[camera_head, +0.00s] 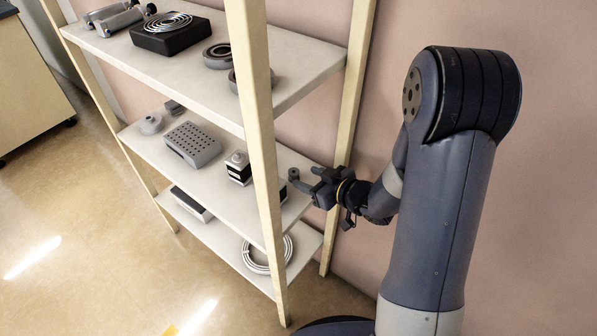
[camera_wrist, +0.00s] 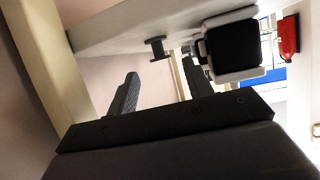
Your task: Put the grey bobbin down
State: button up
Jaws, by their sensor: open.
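The grey bobbin (camera_head: 293,174) is a small dark spool at the right end of the middle shelf (camera_head: 215,200). In the wrist view the bobbin (camera_wrist: 158,48) seems to rest on the shelf surface, which appears sideways there. My gripper (camera_head: 306,179) is at the shelf's right end, close to the bobbin. In the wrist view its two fingers (camera_wrist: 158,88) are spread, with nothing between them. The bobbin lies beyond the fingertips, apart from them.
A black-and-white block (camera_wrist: 228,48) is near the bobbin in the wrist view. A pale shelf post (camera_head: 257,130) stands in front. The middle shelf also holds a grey perforated box (camera_head: 192,144) and a small black-and-white block (camera_head: 238,168). A coil (camera_head: 267,254) lies on the bottom shelf.

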jog(key=v, duration=0.6)
jog(key=shift+p, duration=0.4)
